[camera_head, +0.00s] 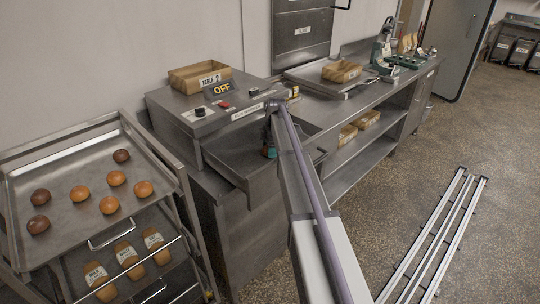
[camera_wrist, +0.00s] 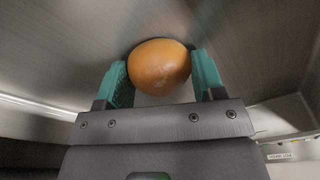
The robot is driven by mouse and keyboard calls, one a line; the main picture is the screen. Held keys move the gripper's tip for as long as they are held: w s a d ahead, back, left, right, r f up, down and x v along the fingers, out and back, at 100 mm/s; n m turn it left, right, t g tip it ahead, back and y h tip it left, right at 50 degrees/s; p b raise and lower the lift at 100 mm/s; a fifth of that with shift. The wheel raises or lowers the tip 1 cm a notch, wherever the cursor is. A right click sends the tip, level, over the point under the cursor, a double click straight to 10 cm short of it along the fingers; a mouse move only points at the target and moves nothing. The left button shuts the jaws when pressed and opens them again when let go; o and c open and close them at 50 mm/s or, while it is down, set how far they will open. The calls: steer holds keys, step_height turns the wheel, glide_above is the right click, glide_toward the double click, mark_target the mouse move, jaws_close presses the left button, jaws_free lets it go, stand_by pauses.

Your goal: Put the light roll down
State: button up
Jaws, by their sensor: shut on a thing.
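A light orange-brown roll (camera_wrist: 160,66) sits between the teal fingers of my gripper (camera_wrist: 162,84) in the wrist view. The fingers press it from both sides. A grey metal surface lies behind it. I cannot tell whether the roll touches that surface. In the head view my gripper (camera_head: 269,151) points down into the shallow steel tray (camera_head: 228,160) at the front of the machine (camera_head: 190,112). The roll is hidden there by my arm and the gripper.
The machine has a display (camera_head: 219,89) reading OFF, a black knob and a red button. A box (camera_head: 199,77) labelled TABLE 2 stands on top. Several light and dark rolls lie on the rack tray (camera_head: 70,215) at left. A steel counter (camera_head: 355,92) runs to the right.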

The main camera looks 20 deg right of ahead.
steer(key=shift+r, duration=0.15)
steer(key=shift+f, duration=0.25)
steer(key=o, duration=0.9)
steer(key=shift+r, duration=0.1)
step_height(320, 180, up, 13)
steer(key=d+p, duration=0.1)
steer(key=p, duration=1.1)
steer(key=s+a+m, duration=0.3)
steer(key=s+a, duration=0.2)
steer(key=s, duration=0.1)
steer(key=s+a+m, duration=0.3)
steer(key=s+a, duration=0.3)
steer(key=s, duration=0.1)
steer(key=s+a+f+m, duration=0.1)
steer(key=s+a+m, duration=0.1)
steer(key=s+a, duration=0.4)
steer(key=shift+s+a+m+h, duration=0.15)
steer(key=shift+s+m+h, duration=0.25)
steer(key=shift+s, duration=0.35)
steer(key=s+a+f+m+b, duration=0.2)
steer(key=s+a+m, duration=0.1)
steer(key=s, duration=0.3)
steer(key=s+a+f+m+b, duration=0.1)
steer(key=s+a+m, duration=0.2)
steer(key=s, duration=0.4)
steer(key=shift+s+a+f+m+h+b, duration=0.2)
steer(key=shift+a+f+m+h+b, duration=0.15)
steer(key=shift+m, duration=0.25)
